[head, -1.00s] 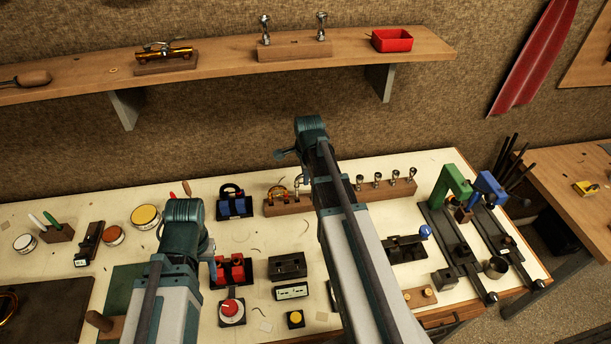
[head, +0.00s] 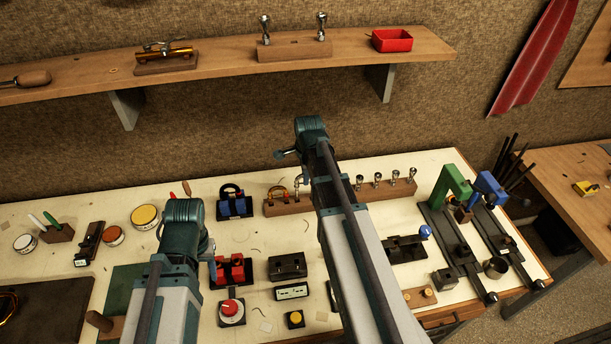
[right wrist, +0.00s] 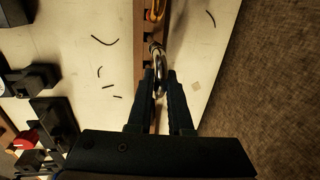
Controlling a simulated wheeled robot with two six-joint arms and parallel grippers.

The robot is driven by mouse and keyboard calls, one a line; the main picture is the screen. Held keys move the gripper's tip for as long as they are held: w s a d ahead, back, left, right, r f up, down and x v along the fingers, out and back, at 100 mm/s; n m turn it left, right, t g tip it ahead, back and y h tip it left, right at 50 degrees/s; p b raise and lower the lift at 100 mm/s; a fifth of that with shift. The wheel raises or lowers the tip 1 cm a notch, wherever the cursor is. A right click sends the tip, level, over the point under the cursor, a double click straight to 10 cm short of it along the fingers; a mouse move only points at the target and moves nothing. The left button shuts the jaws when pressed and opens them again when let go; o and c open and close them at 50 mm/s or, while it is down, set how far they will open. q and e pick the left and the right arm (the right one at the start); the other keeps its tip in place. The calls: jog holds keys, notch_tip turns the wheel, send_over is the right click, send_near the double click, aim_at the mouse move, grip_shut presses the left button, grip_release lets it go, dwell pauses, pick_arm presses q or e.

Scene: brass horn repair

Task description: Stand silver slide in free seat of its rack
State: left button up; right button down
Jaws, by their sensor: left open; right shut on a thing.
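The silver slide (right wrist: 159,66) is a curved bright tube between the fingertips of my right gripper (right wrist: 161,82) in the right wrist view. In the head view the silver slide (head: 298,183) shows at the wooden rack (head: 285,208), right of a brass slide (head: 277,191) standing there. The rack (right wrist: 138,42) runs beneath the slide in the right wrist view. I cannot tell whether the slide's legs are in the seat. My right arm hides part of the rack in the head view. My left gripper (head: 212,268) is open, mostly hidden by its own arm, near a red holder.
Several silver mouthpieces (head: 377,179) stand along the row right of my right arm. A blue holder (head: 234,204) and a red holder (head: 231,270) stand left of it. Green (head: 452,184) and blue (head: 487,188) clamps stand at the right. The bench behind the rack is mostly clear.

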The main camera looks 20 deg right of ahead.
jog(key=shift+f+b, duration=2.05)
jog(key=c, duration=0.8)
grip_release()
jog(key=shift+o, duration=0.2)
jog(key=shift+r, duration=0.1)
notch_tip(320, 180, up, 13)
jog(key=s+p, duration=0.2)
jog(key=p, duration=1.1)
jog(key=shift+s+a+r+p, duration=0.2)
jog(key=shift+s+a+p, duration=0.1)
jog(key=shift+a, duration=0.05)
jog(key=s+a+f+n+b, duration=0.4)
jog(key=s+a+n, duration=0.1)
jog(key=a+n, duration=0.2)
jog(key=s+a+f+n+g+b, duration=0.1)
jog(key=s+a+f+n+b, duration=0.3)
jog(key=s+a+n, duration=0.2)
jog(key=s+a+f+n+g+b, duration=0.1)
jog(key=s+a+f+n+b, duration=0.3)
jog(key=a+n, duration=0.6)
jog(key=shift+s+a+f+n+h+b, duration=0.3)
jog(key=shift+s+f+n, duration=0.15)
jog(key=shift+s+n, duration=0.35)
